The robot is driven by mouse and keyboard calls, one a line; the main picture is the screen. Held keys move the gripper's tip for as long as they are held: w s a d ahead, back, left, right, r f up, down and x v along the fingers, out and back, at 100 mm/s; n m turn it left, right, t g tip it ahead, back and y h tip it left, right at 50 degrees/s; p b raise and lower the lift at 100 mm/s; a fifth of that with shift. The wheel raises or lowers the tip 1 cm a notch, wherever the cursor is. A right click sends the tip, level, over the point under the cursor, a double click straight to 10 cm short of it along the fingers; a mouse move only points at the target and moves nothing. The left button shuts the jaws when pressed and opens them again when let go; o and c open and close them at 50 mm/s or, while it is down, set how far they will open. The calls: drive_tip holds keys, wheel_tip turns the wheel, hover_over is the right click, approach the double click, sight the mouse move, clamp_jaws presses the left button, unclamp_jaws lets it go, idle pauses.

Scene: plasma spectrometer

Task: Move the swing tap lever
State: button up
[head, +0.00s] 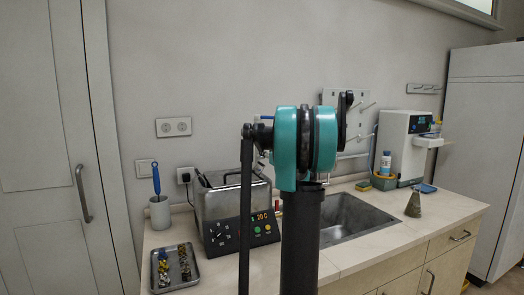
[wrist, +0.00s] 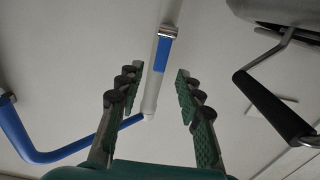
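In the wrist view my gripper (wrist: 158,92) is open, with its two green-padded fingers apart. Between and beyond the fingers is a pale tube (wrist: 152,90) with a blue patch and a metal collar. A blue bent lever or tube (wrist: 50,155) comes in from the left, and its end shows near the foot of the pale tube. A black-gripped metal handle (wrist: 272,106) is at the right, outside the fingers. I cannot tell for sure which is the swing tap lever. In the head view my arm hides the gripper and most of the tap area above the sink (head: 370,212).
On the counter (head: 340,258) are a heated bath (head: 232,200) with a control panel, a metal tray (head: 174,270) of small parts, a cup with a blue brush (head: 158,212), a white instrument (head: 398,145) and a small cone (head: 413,205). A pegboard (head: 345,97) hangs behind.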

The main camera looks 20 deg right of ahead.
sight(262, 156)
drive_tip(key=shift+w+a, duration=0.1)
drive_tip(key=shift+w, duration=3)
clamp_jaws()
